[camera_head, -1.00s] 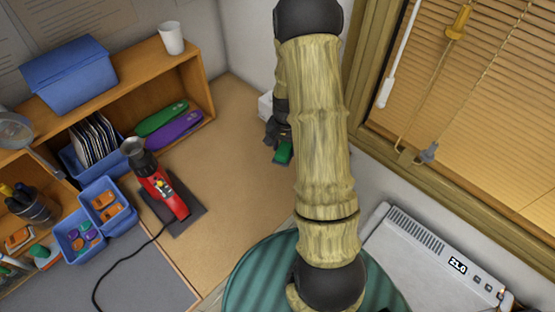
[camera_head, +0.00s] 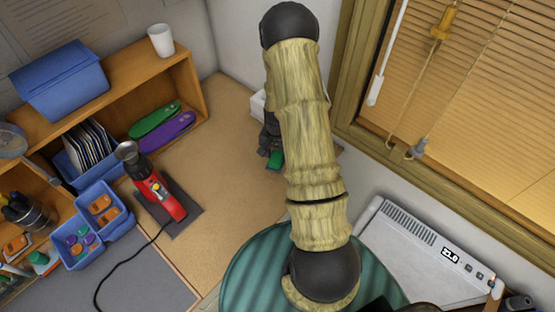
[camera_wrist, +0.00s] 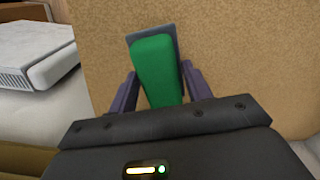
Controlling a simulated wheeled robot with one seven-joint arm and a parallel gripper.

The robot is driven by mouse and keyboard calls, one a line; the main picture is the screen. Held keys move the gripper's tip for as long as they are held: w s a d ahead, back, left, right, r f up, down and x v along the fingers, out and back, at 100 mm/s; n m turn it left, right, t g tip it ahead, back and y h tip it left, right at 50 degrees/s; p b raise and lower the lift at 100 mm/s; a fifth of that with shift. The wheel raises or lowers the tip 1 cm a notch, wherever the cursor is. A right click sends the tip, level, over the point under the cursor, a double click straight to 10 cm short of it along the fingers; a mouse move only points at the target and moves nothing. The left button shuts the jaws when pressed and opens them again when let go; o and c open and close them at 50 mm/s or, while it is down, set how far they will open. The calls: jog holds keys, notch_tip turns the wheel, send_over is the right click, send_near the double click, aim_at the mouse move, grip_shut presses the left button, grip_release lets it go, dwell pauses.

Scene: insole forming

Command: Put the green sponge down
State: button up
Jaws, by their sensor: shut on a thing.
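The green sponge (camera_wrist: 155,65) is between the two fingers of my gripper (camera_wrist: 160,86) in the wrist view. The gripper is shut on it. A flat dark grey piece (camera_wrist: 178,42) shows behind the sponge's far end, over the tan tabletop; I cannot tell whether the sponge touches it. In the head view the sponge (camera_head: 276,160) is a small green patch left of my arm. My arm hides much of the gripper there.
A red tool (camera_head: 157,190) with a cord stands on a dark mat. A wooden shelf (camera_head: 193,75) holds green and purple insoles (camera_head: 166,133). A white machine (camera_head: 410,260) is at the lower right. The tan tabletop (camera_head: 215,140) left of my gripper is clear.

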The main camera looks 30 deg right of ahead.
aim_at(278, 154)
jog(key=shift+f, duration=0.1)
jog(key=shift+f+p, duration=0.7)
jog(key=shift+f, duration=1.3)
jog(key=shift+f, duration=0.15)
jog(key=o, duration=0.9)
jog(key=shift+r, duration=0.25)
notch_tip(278, 154, up, 10)
jog(key=b, duration=0.4)
jog(key=shift+r, duration=0.2)
jog(key=shift+s+r, duration=0.1)
jog(key=shift+r, duration=0.65)
